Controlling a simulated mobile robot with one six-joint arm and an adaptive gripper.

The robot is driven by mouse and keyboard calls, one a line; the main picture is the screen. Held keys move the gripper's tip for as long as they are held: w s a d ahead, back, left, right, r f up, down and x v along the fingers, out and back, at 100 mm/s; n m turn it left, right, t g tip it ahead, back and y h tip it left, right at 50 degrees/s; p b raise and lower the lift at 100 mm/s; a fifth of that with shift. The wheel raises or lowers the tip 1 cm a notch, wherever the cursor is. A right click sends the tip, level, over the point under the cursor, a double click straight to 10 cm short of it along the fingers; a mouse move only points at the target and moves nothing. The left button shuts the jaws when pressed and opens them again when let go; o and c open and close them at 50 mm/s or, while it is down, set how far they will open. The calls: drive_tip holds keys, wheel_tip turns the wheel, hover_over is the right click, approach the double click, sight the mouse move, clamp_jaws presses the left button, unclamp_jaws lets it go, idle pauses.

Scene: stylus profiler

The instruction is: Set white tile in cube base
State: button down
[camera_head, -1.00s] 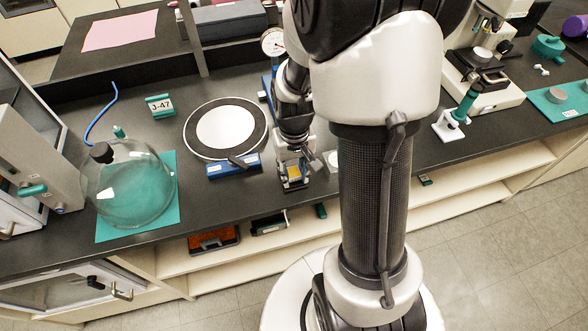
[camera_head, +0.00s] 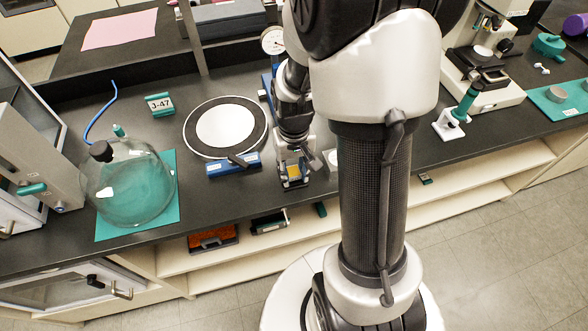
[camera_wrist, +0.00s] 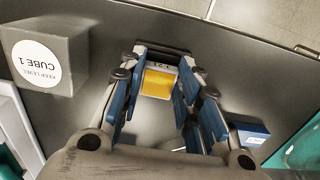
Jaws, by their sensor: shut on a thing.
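My gripper (camera_wrist: 160,85) points down close over the black bench top. Its blue-padded fingers are shut on a small yellow-faced piece (camera_wrist: 157,84) with a pale edge and small dark marking. The yellow piece also shows between the fingers in the head view (camera_head: 294,171). I cannot tell whether a white tile is part of it. A grey cube (camera_wrist: 75,57) with a round white label reading "CUBE 1" and "KEEP LEVEL" stands left of my gripper in the wrist view, apart from it. In the head view the cube (camera_head: 331,160) is partly hidden by my arm.
A blue block (camera_head: 233,166) and a round black-rimmed plate (camera_head: 225,127) lie left of my gripper in the head view. A glass flask (camera_head: 130,185) stands on a teal mat farther left. The bench's front edge is close. A microscope (camera_head: 485,65) stands right.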

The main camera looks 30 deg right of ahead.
drive_tip(key=shift+f, duration=0.4)
drive_tip(key=shift+r, duration=0.1)
drive_tip(key=shift+r+p, duration=0.4)
drive_tip(key=shift+r, duration=0.25)
drive_tip(key=c, duration=1.7)
unclamp_jaws()
clamp_jaws()
